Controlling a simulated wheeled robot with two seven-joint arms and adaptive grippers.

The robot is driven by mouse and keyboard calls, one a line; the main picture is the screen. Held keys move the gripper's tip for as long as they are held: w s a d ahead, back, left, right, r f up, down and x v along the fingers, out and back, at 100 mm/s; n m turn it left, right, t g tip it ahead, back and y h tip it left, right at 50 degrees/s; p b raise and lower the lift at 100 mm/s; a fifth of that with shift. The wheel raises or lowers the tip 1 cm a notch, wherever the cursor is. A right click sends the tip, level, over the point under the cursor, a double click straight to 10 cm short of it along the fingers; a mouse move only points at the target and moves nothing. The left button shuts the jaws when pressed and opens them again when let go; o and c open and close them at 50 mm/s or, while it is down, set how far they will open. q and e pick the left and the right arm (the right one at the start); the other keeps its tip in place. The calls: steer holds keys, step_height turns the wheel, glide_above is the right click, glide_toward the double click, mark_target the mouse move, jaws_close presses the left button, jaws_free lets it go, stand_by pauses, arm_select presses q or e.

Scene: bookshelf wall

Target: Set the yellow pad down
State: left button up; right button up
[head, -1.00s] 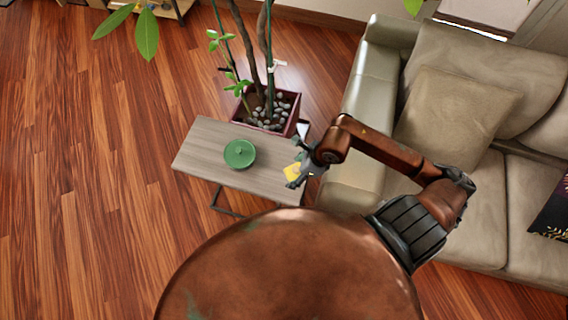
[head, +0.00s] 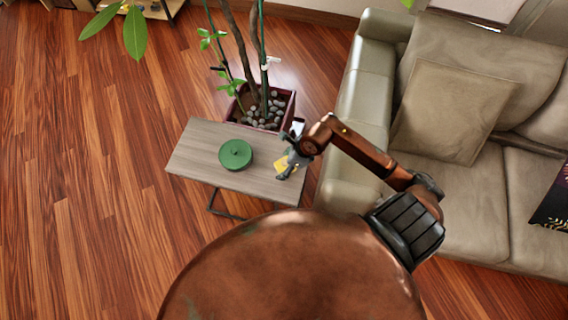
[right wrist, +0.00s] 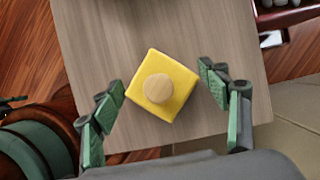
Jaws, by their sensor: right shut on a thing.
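The yellow pad (head: 281,164) is at the right end of the low wooden table, partly hidden by my right gripper (head: 288,163) in the head view. I cannot tell whether the pad touches the table. My left gripper is not in view.
The table (head: 200,150) bears a lidded green pot (head: 235,154) left of the pad. A square planter (head: 287,103) with pebbles and stems stands behind it, and a beige sofa (head: 350,150) stands close to its right. Bare table lies between pot and pad.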

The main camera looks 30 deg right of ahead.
steer(key=o, duration=1.1)
steer(key=p+v, duration=0.2)
steer(key=v, duration=1)
steer(key=shift+w+r, duration=0.1)
